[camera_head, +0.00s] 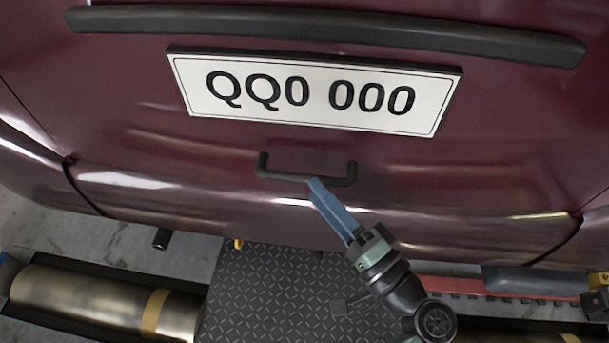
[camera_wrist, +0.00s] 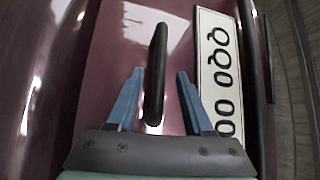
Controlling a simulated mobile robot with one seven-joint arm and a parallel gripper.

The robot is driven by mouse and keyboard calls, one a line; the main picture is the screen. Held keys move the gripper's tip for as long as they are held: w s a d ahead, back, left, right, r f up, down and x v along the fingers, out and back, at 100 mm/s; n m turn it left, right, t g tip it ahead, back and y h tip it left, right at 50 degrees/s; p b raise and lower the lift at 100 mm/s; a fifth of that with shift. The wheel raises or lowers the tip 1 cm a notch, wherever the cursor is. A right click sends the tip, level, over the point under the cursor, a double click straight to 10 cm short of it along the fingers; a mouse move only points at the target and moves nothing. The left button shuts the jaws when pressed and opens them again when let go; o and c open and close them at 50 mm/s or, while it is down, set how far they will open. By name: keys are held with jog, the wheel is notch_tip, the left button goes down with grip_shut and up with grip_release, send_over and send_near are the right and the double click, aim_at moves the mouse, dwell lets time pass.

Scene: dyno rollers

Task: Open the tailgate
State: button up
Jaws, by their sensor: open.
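The tailgate (camera_head: 120,110) is the dark red rear panel of a vehicle and looks closed. A black U-shaped handle (camera_head: 345,181) sits on it below the license plate. My gripper (camera_head: 314,184), with blue fingers, reaches the handle's lower edge in the head view. In the wrist view the handle (camera_wrist: 156,75) runs lengthwise between the two spread fingers of my gripper (camera_wrist: 158,75). The fingers are open, with a gap on each side of the bar. The head view does not show the fingers separately.
The license plate (camera_head: 315,92) reads QQ0 000. A long black bar (camera_head: 330,31) crosses the tailgate above it. Below are a metal roller (camera_head: 75,301) at left, a dark tread plate (camera_head: 260,290) in the middle and a red strip (camera_head: 470,288) at right.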

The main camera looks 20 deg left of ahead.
aim_at(306, 175)
jog(key=shift+x, duration=2.35)
grip_shut()
